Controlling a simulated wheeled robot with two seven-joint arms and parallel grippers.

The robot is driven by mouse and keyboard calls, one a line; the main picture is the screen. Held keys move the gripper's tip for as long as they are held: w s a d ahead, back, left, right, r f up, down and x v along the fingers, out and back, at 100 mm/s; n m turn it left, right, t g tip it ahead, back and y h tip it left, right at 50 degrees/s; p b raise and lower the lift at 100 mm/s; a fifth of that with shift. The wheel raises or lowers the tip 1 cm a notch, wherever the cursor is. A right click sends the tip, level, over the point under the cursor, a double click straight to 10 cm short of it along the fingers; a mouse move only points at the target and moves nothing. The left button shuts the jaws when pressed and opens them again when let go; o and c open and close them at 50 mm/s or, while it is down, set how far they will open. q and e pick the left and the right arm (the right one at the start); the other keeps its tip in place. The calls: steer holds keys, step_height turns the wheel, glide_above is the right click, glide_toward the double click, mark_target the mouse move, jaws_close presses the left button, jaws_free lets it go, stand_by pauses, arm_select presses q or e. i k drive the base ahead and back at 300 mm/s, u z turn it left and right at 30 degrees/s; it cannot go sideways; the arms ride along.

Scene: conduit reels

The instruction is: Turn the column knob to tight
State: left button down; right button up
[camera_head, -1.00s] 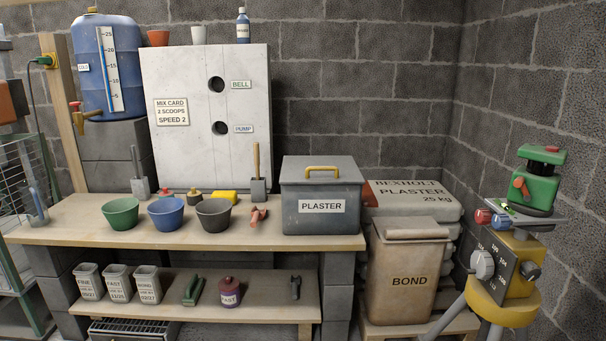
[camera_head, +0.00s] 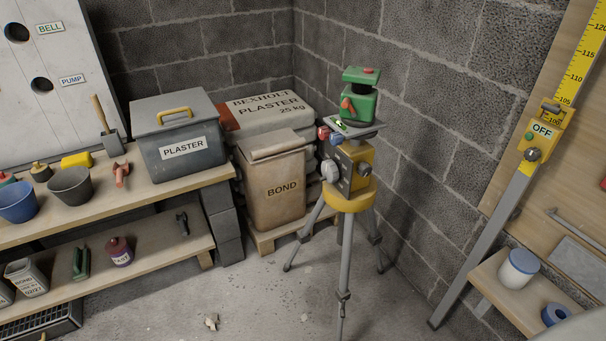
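A tripod (camera_head: 343,250) stands on the floor in the middle right, with a yellow head (camera_head: 352,197) on top. A large grey knob (camera_head: 330,171) is on the left of the head's dark dial plate, and a smaller dark knob (camera_head: 363,169) is on its right. Red and blue knobs sit just above. A green device (camera_head: 358,103) rests on top. On the wall staff (camera_head: 485,235), a yellow slider marked OFF (camera_head: 543,132) carries a round dark knob (camera_head: 533,154). No readable label marks a column knob or a tight position. Neither gripper shows.
The workbench (camera_head: 150,187) with the grey PLASTER bin (camera_head: 178,146) stands at left. A small wooden shelf (camera_head: 490,283) with a white tub (camera_head: 518,268) is at lower right. Floor in front is mostly clear.

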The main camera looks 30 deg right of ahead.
mark_target(364, 169)
steer(key=z, duration=1.25)
steer(key=k, duration=1.25)
steer(key=u, duration=0.65)
steer(key=i, duration=1.75)
steer(key=z, duration=0.65)
